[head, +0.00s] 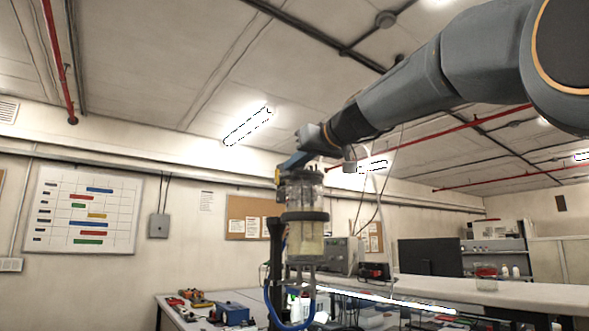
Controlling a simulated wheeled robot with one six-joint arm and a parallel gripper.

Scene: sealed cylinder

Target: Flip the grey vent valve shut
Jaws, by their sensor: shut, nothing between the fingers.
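A clear cylinder (305,195) with dark bands and a pale yellowish lower section (305,240) stands upright beside a black post (276,240). A blue hose (272,308) loops below it. My arm reaches in from the upper right, and my gripper (308,141) is at the cylinder's top end. It is shut and holds nothing. Its fingertips are too small to make out, and I cannot tell whether they touch the cylinder's top. A blue slanted piece shows at the cylinder's top left. I cannot pick out the grey vent valve with certainty.
A workbench (170,300) with tools and a blue box (230,312) lies at lower left. A grey instrument (343,256) and a dark monitor (428,257) stand behind. A long counter (520,294) runs along the right. The air left of the cylinder is clear.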

